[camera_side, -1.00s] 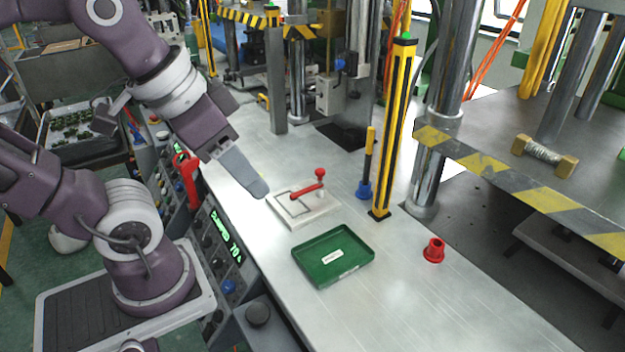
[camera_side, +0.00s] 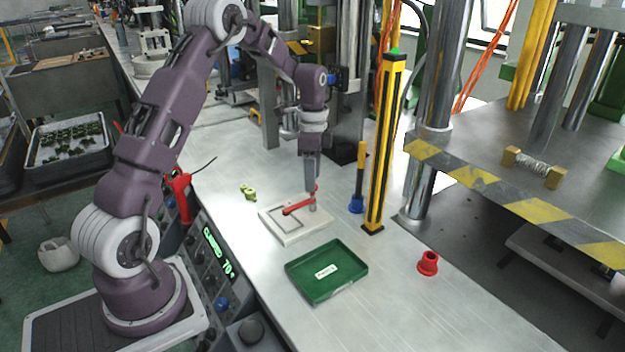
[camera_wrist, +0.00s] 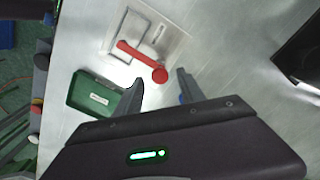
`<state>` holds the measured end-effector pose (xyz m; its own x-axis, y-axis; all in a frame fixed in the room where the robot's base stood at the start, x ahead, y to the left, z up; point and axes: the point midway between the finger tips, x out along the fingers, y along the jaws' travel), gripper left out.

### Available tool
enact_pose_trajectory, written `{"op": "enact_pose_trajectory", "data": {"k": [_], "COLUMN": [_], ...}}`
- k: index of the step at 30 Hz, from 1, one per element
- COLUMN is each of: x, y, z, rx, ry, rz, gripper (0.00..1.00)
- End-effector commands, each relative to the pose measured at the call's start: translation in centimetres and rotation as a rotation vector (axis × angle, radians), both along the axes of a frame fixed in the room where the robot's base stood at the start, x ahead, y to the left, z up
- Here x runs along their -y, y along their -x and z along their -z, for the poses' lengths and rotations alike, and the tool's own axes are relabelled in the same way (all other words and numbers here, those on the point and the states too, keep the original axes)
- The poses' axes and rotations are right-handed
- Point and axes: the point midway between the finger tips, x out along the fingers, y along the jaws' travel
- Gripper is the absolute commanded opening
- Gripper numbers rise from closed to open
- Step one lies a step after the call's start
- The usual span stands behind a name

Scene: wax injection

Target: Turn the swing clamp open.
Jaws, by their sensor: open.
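The swing clamp is a red bar (camera_side: 298,207) lying across a pale square plate (camera_side: 284,234), with a post and red knob at its right end. In the wrist view the bar (camera_wrist: 135,54) runs from upper left to the round red knob (camera_wrist: 159,75). My gripper (camera_side: 311,188) points straight down over the knob end and partly hides it. In the wrist view my gripper (camera_wrist: 159,77) is open, with one finger on each side of the knob; I cannot tell whether either touches it. The green display (camera_side: 217,246) appears to read "CLAMPED 70".
A green tray (camera_side: 326,288) lies in front of the plate. A blue-based tool with a yellow handle (camera_side: 359,170) and a yellow-black post (camera_side: 385,150) stand to the right. A red flanged piece (camera_side: 428,263) and a small yellow-green piece (camera_side: 248,192) sit on the bench.

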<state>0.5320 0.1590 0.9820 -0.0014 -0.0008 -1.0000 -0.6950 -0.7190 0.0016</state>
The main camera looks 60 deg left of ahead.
Motion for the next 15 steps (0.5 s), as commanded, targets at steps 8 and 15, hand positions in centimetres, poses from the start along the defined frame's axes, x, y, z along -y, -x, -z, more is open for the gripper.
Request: {"op": "enact_pose_trajectory", "data": {"k": [8,15], "x": [0.03,0.04], "y": [-0.03,-0.02], "z": [1.57,1.52], "rx": [0.002,0.001], "ry": [-0.001,-0.001], "rz": [0.000,-0.001], "gripper": [0.47,0.21]}}
